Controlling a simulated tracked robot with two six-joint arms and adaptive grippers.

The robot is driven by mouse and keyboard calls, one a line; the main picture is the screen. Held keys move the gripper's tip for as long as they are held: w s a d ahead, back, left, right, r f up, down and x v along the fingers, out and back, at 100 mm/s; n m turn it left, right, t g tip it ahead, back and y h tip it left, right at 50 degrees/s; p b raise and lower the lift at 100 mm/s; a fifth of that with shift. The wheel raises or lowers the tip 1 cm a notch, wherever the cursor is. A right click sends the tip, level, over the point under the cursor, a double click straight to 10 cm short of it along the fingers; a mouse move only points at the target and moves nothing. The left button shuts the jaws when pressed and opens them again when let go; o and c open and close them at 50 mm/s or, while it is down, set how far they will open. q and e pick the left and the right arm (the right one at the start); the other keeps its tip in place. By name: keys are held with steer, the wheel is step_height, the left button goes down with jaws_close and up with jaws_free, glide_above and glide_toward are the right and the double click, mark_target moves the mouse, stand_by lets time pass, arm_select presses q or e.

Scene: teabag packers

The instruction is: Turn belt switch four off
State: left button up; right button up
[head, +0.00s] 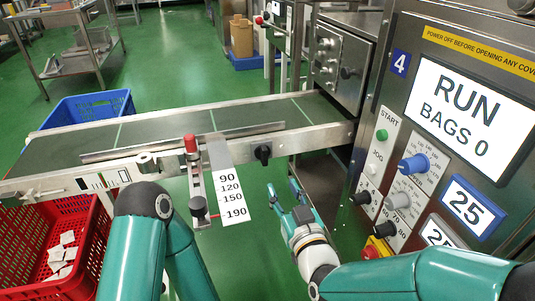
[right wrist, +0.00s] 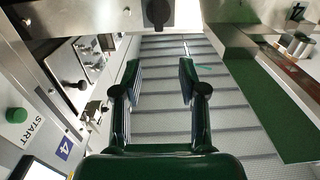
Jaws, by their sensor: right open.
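The belt switch (head: 263,153) is a black rotary knob on the near metal side rail of the green conveyor belt (head: 170,128). It also shows at the top of the right wrist view (right wrist: 158,12); its setting cannot be read. My right gripper (head: 298,198) is open and empty, below and right of the knob, apart from it. In the right wrist view, the gripper's two fingers (right wrist: 160,72) are spread with the knob beyond them. A blue plate marked 4 (head: 400,63) is on the machine at right. My left arm shows at lower left, its gripper hidden.
The machine's screen (head: 468,108) reads RUN, BAGS 0. Below are a green START button (head: 382,135) and a blue dial (head: 413,164). A scale plate (head: 230,190) and red-topped post (head: 190,144) stand left of the knob. A red crate (head: 25,235) holds teabags.

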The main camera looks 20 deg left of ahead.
mark_target(267, 153)
steer(key=b+x, duration=0.2)
steer(key=x, duration=1.3)
steer(key=shift+w+a+f, duration=0.1)
steer(key=shift+w+a, duration=0.1)
steer(key=shift+w, duration=0.15)
jaws_close()
steer(key=shift+d, duration=0.2)
steer(key=shift+a, duration=0.1)
